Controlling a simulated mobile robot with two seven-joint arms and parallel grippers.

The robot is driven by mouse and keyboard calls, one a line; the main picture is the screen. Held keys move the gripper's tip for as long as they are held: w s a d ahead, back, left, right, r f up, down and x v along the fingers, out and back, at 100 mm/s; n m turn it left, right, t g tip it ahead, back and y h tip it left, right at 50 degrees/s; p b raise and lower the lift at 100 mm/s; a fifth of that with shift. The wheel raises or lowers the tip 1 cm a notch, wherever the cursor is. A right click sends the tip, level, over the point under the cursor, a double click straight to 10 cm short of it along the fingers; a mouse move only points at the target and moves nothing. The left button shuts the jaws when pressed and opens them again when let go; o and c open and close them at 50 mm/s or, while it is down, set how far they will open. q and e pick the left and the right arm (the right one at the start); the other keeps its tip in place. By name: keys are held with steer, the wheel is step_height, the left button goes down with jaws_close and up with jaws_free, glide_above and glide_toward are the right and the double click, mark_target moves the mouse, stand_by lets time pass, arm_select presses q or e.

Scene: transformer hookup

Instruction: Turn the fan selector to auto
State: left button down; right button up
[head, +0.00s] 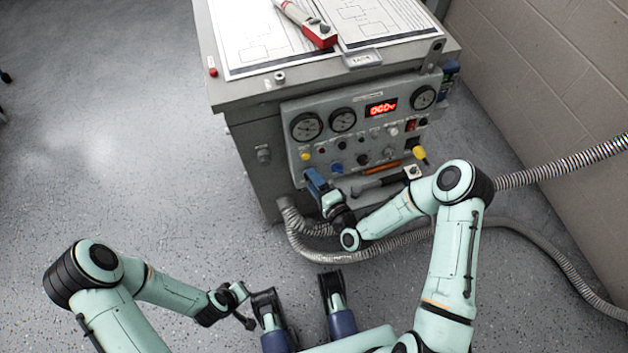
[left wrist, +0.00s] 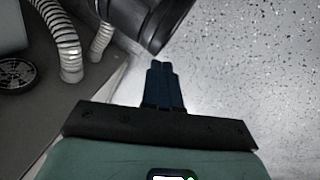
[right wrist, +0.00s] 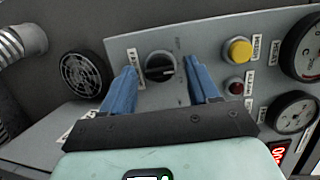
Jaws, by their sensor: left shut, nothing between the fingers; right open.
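In the right wrist view a black rotary knob (right wrist: 157,62) sits on the grey panel, with small labels around it that I cannot read. It looks like the fan selector, and a light pointer mark on it faces right in that view. My right gripper (right wrist: 161,68) is open, its blue fingers on either side of the knob; I cannot tell whether they touch it. In the head view my right gripper (head: 317,187) is at the panel's lower left and hides the knob. My left gripper (left wrist: 163,66) is shut and empty, over the floor in the left wrist view.
A round fan grille (right wrist: 86,74), a yellow button (right wrist: 239,50) and a red button (right wrist: 236,87) flank the knob. The cabinet (head: 255,128) also carries gauges and a red display (head: 381,108). A ribbed hose (head: 345,256) runs along its front. Floor at left is clear.

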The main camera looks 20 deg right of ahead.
arm_select(q)
steer(key=shift+g, duration=0.5)
steer(key=s, duration=0.1)
steer(key=s+d+r+p, duration=0.1)
steer(key=s+r, duration=0.1)
steer(key=shift+d+r+p, duration=0.1)
steer(key=shift+d+p, duration=0.2)
steer(key=shift+p, duration=0.1)
arm_select(e)
steer(key=v, duration=1.3)
steer(key=shift+w, duration=0.1)
